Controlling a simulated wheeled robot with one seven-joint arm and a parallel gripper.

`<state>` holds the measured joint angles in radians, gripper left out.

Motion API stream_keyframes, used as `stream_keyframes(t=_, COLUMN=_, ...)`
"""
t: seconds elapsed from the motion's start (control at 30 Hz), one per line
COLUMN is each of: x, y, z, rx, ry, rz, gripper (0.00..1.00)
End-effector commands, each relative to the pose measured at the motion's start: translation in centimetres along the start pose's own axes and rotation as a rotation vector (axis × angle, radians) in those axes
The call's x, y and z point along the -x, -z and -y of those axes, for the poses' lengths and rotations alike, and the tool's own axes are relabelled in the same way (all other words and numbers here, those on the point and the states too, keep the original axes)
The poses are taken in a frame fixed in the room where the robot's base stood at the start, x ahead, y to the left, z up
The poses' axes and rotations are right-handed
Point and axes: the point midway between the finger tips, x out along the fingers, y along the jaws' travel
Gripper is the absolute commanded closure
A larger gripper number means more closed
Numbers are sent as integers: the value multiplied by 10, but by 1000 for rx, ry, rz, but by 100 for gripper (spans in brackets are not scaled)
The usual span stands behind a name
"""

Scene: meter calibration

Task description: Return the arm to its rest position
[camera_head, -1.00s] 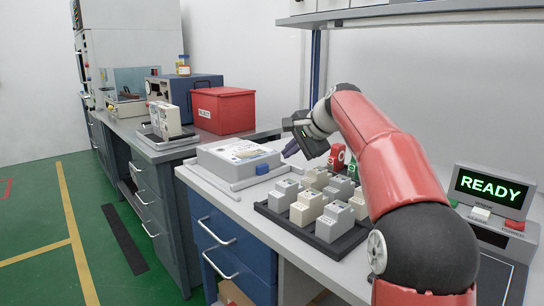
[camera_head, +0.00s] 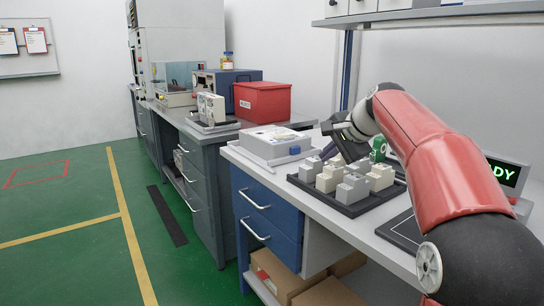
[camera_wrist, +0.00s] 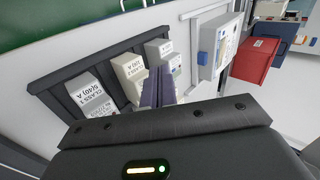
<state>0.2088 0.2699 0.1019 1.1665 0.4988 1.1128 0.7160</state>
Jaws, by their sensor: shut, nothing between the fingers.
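My red arm reaches in from the right in the head view and ends in my dark gripper (camera_head: 328,152) at the back left of the black meter tray (camera_head: 364,205). The purple fingers are together and empty; in the wrist view my gripper (camera_wrist: 158,84) shows them shut above the row of meters. Several grey and cream meters (camera_head: 332,177) stand in the tray. Their class labels show in the wrist view, including a cream meter (camera_wrist: 128,74). I cannot tell how far above the meters the fingers are.
A flat grey unit with a blue latch (camera_head: 270,143) sits left of the tray. Behind are a red bin (camera_head: 262,100) and another bench (camera_head: 212,145). A display with green letters (camera_head: 503,174) stands at right, partly covered by my arm. Green floor is clear at left; cardboard boxes (camera_head: 290,280) sit under the bench.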

Motion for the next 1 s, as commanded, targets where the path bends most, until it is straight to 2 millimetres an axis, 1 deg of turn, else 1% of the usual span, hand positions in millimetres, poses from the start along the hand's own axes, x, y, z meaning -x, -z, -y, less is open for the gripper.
stream_keyframes(t=0.03, x=5, y=-6, z=-2, rx=17, ry=-6, rz=-5, gripper=100)
stream_keyframes(t=0.17, x=13, y=-19, z=-13, rx=69, ry=-33, rz=-19, gripper=100)
stream_keyframes(t=0.27, x=21, y=-33, z=-25, rx=121, ry=-60, rz=-30, gripper=100)
stream_keyframes(t=0.37, x=30, y=-50, z=-42, rx=186, ry=-94, rz=-43, gripper=100)
stream_keyframes(t=0.47, x=42, y=-70, z=-65, rx=264, ry=-134, rz=-57, gripper=100)
stream_keyframes(t=0.57, x=57, y=-96, z=-98, rx=370, ry=-186, rz=-69, gripper=100)
stream_keyframes(t=0.6, x=63, y=-108, z=-116, rx=423, ry=-211, rz=-74, gripper=100)
stream_keyframes(t=0.67, x=72, y=-128, z=-147, rx=508, ry=-253, rz=-78, gripper=100)
stream_keyframes(t=0.7, x=78, y=-140, z=-169, rx=565, ry=-279, rz=-79, gripper=100)
stream_keyframes(t=0.73, x=81, y=-149, z=-186, rx=609, ry=-299, rz=-78, gripper=100)
stream_keyframes(t=0.77, x=84, y=-157, z=-203, rx=652, ry=-319, rz=-77, gripper=100)
stream_keyframes(t=0.8, x=87, y=-168, z=-225, rx=707, ry=-342, rz=-75, gripper=100)
stream_keyframes(t=0.87, x=90, y=-182, z=-257, rx=784, ry=-375, rz=-66, gripper=100)
stream_keyframes(t=0.9, x=91, y=-190, z=-276, rx=831, ry=-393, rz=-62, gripper=100)
stream_keyframes(t=1.0, x=91, y=-205, z=-316, rx=923, ry=-429, rz=-46, gripper=100)
